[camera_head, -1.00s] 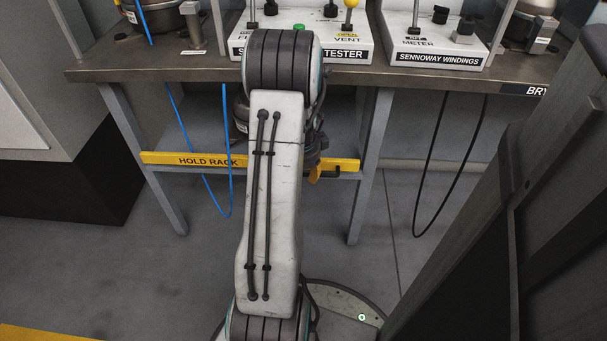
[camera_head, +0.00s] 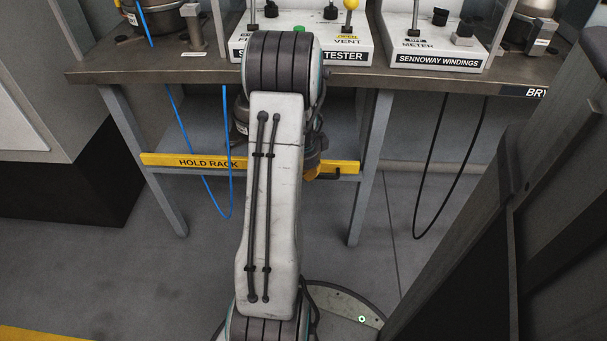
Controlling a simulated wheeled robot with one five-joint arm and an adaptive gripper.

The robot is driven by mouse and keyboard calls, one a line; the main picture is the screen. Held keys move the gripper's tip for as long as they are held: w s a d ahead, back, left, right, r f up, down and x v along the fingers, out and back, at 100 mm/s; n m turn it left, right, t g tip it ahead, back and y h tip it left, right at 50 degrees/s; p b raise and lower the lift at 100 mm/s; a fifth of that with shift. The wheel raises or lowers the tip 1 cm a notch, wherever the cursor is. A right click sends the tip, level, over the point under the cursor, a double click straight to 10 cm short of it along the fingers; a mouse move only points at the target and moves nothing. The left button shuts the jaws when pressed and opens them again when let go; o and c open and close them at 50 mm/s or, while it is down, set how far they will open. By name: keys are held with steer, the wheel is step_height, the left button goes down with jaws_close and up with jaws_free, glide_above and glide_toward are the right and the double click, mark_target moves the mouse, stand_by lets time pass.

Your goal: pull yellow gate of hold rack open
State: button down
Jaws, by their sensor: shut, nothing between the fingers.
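The yellow gate (camera_head: 180,160) of the hold rack is a bar lettered HOLD RACK. It lies across the table's front legs, below the tabletop, and looks closed. My arm covers its middle. My gripper's fingers are hidden behind my own arm. Dark wrist parts show just right of the arm, close to the gate and handle. Whether the fingers touch the handle cannot be seen.
A blue cable (camera_head: 196,160) hangs in front of the gate's left part. A black cable (camera_head: 437,165) loops down at the right. Table legs (camera_head: 371,165) flank the gate. A tall dark post structure (camera_head: 540,200) fills the right side. The floor before the gate is clear at left.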

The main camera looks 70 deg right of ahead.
steer(key=c, duration=2)
jaws_free()
steer(key=shift+s+a+f, duration=0.25)
steer(key=shift+a, duration=0.4)
steer(key=shift+o, duration=0.9)
steer(key=shift+w, duration=0.15)
steer(key=o, duration=0.4)
steer(key=shift+d+r, duration=0.1)
steer(key=shift+d, duration=0.05)
steer(key=v, duration=1.2)
steer(key=shift+d, duration=0.15)
